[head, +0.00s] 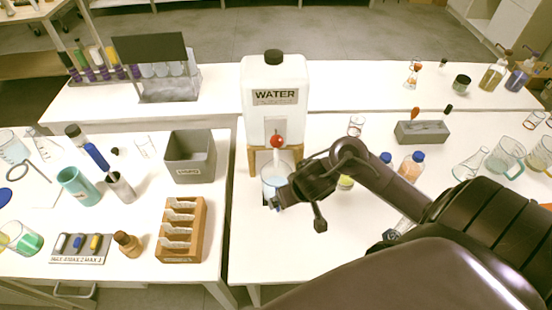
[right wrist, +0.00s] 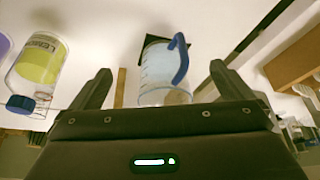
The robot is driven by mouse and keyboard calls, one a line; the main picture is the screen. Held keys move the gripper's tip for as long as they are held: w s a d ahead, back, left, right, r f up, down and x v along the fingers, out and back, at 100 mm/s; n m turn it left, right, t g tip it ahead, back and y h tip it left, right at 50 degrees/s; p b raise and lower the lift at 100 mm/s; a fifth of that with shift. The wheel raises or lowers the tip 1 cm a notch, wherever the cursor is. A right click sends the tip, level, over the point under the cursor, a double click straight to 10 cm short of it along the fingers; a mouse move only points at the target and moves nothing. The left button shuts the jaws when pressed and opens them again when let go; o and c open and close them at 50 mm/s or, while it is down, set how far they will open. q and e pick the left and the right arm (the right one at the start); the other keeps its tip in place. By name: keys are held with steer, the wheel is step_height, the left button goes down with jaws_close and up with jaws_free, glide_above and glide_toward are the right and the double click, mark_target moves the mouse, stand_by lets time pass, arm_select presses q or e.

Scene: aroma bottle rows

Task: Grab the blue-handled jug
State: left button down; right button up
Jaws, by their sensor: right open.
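The blue-handled jug (head: 272,178) is clear and stands under the red tap of the white water tank (head: 275,110). In the right wrist view the jug (right wrist: 157,76) shows between my fingers, with its blue handle (right wrist: 181,60) on the right side. My right gripper (head: 297,207) is open, at the jug's near right side in the head view, and hides part of it. In the right wrist view the fingers (right wrist: 160,78) stand apart on both sides of the jug; I cannot tell whether they touch it. My left gripper is not in view.
A bottle with a yellow label (right wrist: 38,62) stands left of the fingers in the right wrist view. An orange-filled bottle (head: 411,167) and a grey block (head: 422,132) stand to the right. A wooden rack (head: 182,230) and a grey bin (head: 190,157) are on the left table.

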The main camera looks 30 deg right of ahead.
arm_select(q)
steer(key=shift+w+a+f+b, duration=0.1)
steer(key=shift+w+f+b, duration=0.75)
steer(key=shift+b, duration=0.1)
arm_select(e)
steer(key=w+d+f, duration=0.1)
steer(key=w+f, duration=0.2)
steer(key=w, duration=0.5)
steer(key=shift+w+d, duration=0.2)
steer(key=shift+w, duration=0.2)
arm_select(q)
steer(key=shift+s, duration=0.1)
arm_select(e)
steer(key=c, duration=1.6)
